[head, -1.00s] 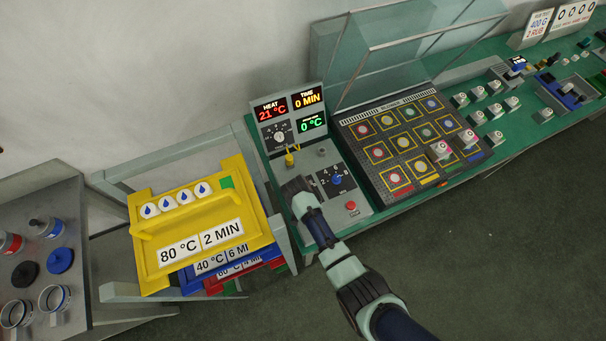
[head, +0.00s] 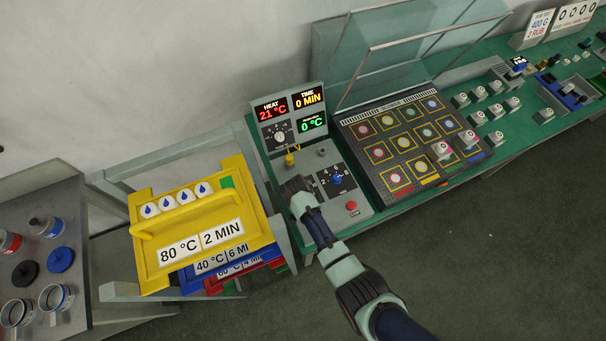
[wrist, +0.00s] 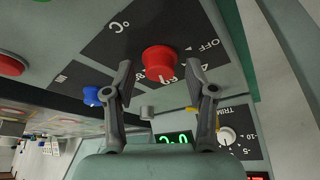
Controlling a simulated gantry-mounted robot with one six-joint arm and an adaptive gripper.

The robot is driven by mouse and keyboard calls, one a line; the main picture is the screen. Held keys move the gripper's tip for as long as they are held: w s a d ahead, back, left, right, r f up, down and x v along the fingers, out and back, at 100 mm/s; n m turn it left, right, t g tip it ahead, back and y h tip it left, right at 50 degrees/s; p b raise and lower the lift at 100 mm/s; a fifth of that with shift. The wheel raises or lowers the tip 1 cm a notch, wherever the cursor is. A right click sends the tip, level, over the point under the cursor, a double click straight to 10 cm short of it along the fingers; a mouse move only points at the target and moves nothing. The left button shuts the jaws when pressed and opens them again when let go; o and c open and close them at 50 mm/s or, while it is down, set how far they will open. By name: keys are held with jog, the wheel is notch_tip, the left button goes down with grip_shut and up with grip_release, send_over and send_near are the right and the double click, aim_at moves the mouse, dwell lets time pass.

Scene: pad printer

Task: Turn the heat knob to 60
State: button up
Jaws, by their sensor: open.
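The heat knob is red (wrist: 160,62), on a dark dial plate marked °C and OFF in the wrist view. A pale pointer mark on it is near its lower edge, but I cannot read its exact setting. My gripper (wrist: 161,78) is open, with one finger on each side of the knob; I cannot tell whether they touch it. In the head view my gripper (head: 293,187) is over the left front of the control panel and hides the knob. The heat display (head: 272,111) reads 21 °C.
A blue knob (head: 337,180) and a red stop button (head: 351,206) sit right of my gripper. Behind it are a yellow part (head: 290,160) and a white trim dial (head: 279,137). A yellow tray (head: 160,243) stands close on the left.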

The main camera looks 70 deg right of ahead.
jog(key=v, duration=1.2)
